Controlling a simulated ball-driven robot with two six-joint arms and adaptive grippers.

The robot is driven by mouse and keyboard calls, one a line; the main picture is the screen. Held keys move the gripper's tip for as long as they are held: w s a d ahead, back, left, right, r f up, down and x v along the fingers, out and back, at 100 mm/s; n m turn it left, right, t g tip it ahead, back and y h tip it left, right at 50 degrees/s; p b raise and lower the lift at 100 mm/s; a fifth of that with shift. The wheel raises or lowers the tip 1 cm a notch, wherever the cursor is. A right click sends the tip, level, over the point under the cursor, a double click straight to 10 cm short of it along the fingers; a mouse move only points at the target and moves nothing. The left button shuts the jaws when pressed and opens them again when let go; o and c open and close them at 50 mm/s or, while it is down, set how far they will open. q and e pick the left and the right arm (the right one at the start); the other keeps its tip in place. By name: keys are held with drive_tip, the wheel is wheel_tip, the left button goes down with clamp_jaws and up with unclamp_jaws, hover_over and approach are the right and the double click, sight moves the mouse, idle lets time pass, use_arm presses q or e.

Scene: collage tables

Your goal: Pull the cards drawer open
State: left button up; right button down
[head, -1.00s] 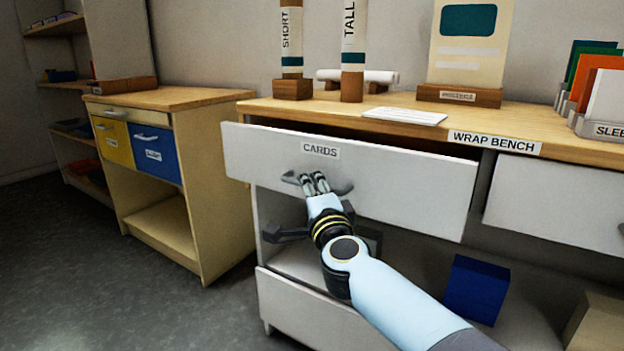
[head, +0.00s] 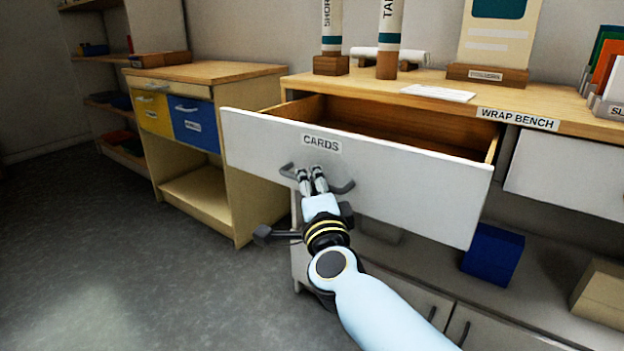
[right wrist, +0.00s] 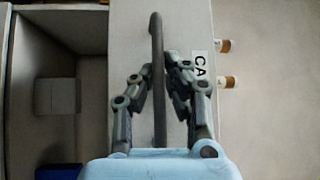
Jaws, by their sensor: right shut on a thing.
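The cards drawer (head: 400,190) has a white front with a CARDS label and is partly open. Its wooden inside (head: 390,125) shows behind the front, and the part I see looks empty. My right gripper (head: 311,172) is shut on the dark bar handle (head: 342,187) below the label. In the right wrist view the handle (right wrist: 157,60) runs between the two fingers of the gripper (right wrist: 165,65). My left gripper is not in view.
The wrap bench top (head: 450,88) holds tubes, a card stand (head: 485,73) and a sleeve rack. A blue box (head: 492,252) sits on the shelf below. A side cabinet (head: 205,72) stands left. The floor (head: 120,240) at left is clear.

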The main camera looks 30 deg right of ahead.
drive_tip(key=shift+s+f, duration=0.1)
drive_tip(key=shift+f, duration=0.2)
drive_tip(key=c, duration=1.4)
unclamp_jaws()
drive_tip(key=shift+d+r, duration=0.1)
drive_tip(key=shift+s, duration=0.1)
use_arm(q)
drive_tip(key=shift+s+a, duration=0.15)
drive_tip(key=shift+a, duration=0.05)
use_arm(e)
drive_tip(key=v, duration=0.7)
drive_tip(key=shift+s, duration=0.1)
